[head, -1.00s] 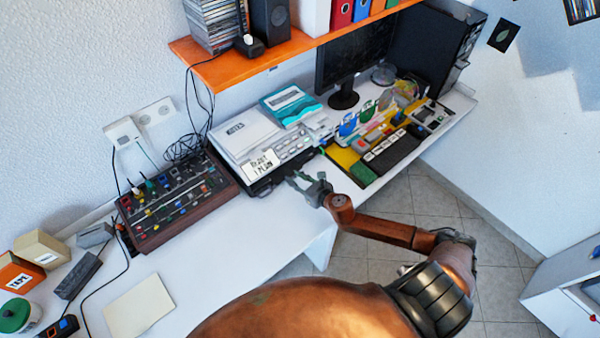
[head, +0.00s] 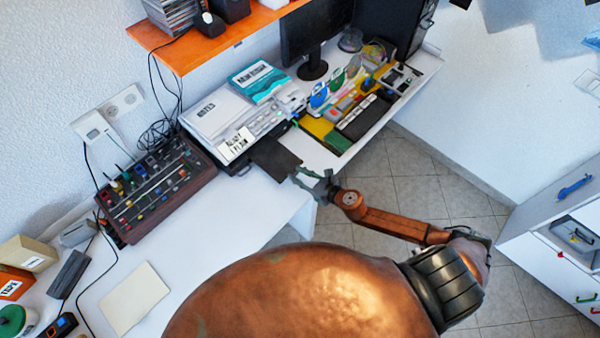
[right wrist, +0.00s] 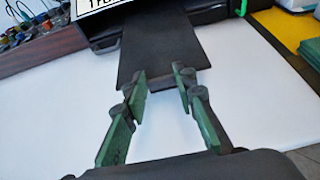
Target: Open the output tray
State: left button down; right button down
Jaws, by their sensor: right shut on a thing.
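The printer (head: 215,112) is a white and dark machine on the desk with a paper label on its front. Its black output tray (head: 273,158) sticks out flat from the front, above the white desktop. My right gripper (head: 305,178) is shut on the tray's front edge. In the right wrist view the tray (right wrist: 160,48) runs from the printer to the green fingers of the gripper (right wrist: 160,84), which hold a small part at its near edge. My left gripper is not in view.
A mixer panel (head: 157,188) with knobs stands left of the printer. A yellow board (head: 330,138) with coloured items lies to its right. An orange shelf (head: 215,48) hangs above. The desktop in front of the mixer is mostly clear.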

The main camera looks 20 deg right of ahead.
jog(key=c, duration=1.6)
grip_release()
jog(key=v, duration=1.2)
jog(key=shift+r, duration=0.15)
